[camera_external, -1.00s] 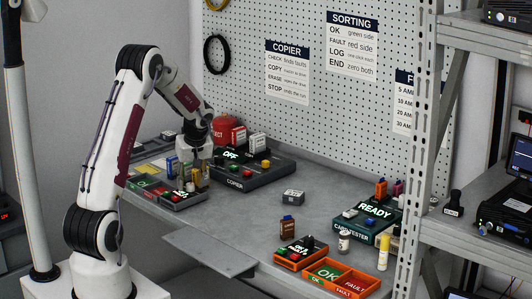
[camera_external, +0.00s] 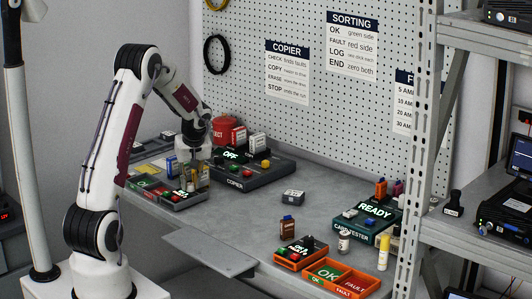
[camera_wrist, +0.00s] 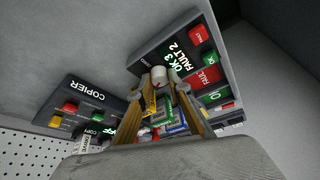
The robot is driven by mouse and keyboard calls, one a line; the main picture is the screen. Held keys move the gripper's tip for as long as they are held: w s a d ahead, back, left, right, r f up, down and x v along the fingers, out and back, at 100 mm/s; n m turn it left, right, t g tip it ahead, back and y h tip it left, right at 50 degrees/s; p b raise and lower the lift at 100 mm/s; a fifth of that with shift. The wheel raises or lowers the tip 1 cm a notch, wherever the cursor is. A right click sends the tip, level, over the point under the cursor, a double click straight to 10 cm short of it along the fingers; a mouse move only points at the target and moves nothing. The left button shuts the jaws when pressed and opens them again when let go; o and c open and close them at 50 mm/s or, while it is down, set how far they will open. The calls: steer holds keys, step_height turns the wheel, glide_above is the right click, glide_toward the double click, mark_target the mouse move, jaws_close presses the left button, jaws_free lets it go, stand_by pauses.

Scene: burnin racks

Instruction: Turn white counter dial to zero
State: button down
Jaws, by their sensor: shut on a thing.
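The white counter dial (camera_wrist: 158,73) sits at the edge of the dark counter box (camera_wrist: 140,68) in the wrist view. My gripper (camera_wrist: 160,86) has its two fingers closed in on the dial, one on each side. The counter's lit display (camera_wrist: 175,55) reads OK 3 and FAULT 2, and the box has red and green buttons. In the external view the counter box (camera_external: 170,195) stands at the left end of the bench, with my gripper (camera_external: 200,182) pointing down at its right side. The dial is not clear there, and its marking is hard to read.
The copier (camera_external: 250,172) with its colored buttons stands close to the right of my gripper. Small colored blocks (camera_wrist: 170,115) lie beyond the fingers. The card tester (camera_external: 360,222) and orange trays (camera_external: 340,279) are farther right. The middle of the bench is mostly clear.

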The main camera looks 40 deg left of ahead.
steer(key=shift+m, duration=0.4)
steer(key=shift+s+a+m+t+h, duration=0.1)
steer(key=shift+m+t+h, duration=0.45)
steer(key=shift+m, duration=1.15)
steer(key=shift+m+t, duration=0.25)
steer(key=shift+m, duration=0.15)
steer(key=shift+a+m+t+h, duration=0.15)
steer(key=shift+m+h, duration=0.35)
steer(key=shift+m, duration=0.8)
steer(key=shift+d+m+t+h, duration=0.15)
steer(key=shift+m+h, duration=0.3)
steer(key=shift+m, duration=0.85)
steer(key=shift+a, duration=0.1)
steer(key=c, duration=1.9)
jaws_free()
steer(key=shift+s+r, duration=0.1)
steer(key=shift+v, duration=5.85)
